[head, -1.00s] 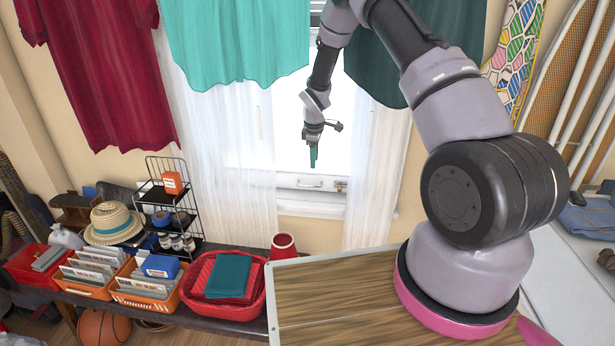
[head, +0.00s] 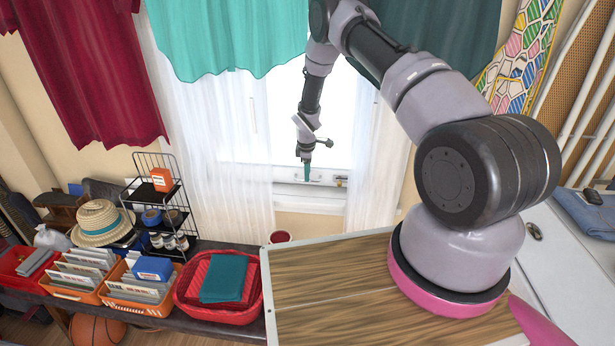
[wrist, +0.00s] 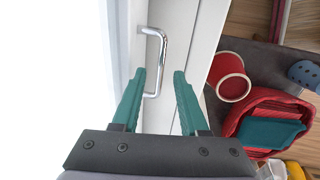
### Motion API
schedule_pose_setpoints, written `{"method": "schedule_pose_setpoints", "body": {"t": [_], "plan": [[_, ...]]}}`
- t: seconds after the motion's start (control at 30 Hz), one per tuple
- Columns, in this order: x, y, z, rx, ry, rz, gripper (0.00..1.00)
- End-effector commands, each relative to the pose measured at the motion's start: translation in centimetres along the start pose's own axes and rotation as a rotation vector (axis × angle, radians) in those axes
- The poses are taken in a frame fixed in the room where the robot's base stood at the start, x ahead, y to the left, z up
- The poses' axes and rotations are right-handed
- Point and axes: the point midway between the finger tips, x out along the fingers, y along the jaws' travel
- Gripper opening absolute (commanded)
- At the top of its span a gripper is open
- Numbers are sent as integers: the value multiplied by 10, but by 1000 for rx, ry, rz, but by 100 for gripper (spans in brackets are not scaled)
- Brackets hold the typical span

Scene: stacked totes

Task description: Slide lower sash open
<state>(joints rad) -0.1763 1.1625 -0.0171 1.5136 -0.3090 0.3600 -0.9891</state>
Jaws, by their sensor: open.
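The white lower sash (head: 285,174) shows behind my arm, with bright glass above its bottom rail. A chrome bar handle (wrist: 156,60) on the rail shows in the wrist view. My gripper (wrist: 160,75) is open, its two green fingers pointing at the rail. The handle's near end lies between the fingertips, close to the left one; I cannot tell whether they touch. In the head view my gripper (head: 307,178) hangs in front of the rail and covers part of the handle. A brass-coloured latch (head: 341,181) sits on the rail to the right.
Below stand a red cup (head: 280,237), a red basket (head: 190,303) with folded cloths, orange baskets and a black wire rack (head: 165,210).

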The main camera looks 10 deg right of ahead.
Motion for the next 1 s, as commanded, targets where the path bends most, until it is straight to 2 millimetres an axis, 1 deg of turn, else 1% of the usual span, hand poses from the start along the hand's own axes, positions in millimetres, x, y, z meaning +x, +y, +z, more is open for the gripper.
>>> {"method": "schedule_pose_setpoints", "body": {"t": [0.03, 0.1, 0.2, 0.5, 0.53, 0.57, 0.6, 0.63, 1.0], "plan": [[7, 0, 0, 0, 0, -1, 44], [14, 0, 0, 1, 0, -1, 44], [20, 0, 0, 1, 1, 1, 44], [22, 0, 0, 0, 1, 1, 44], [22, 0, 0, 0, 1, 1, 36], [22, 0, 0, 0, 1, 1, 24], [22, 0, 0, 0, 1, 1, 9], [22, 0, 0, 0, 1, 1, 0], [22, 0, 0, 0, 1, 1, 0]]}}
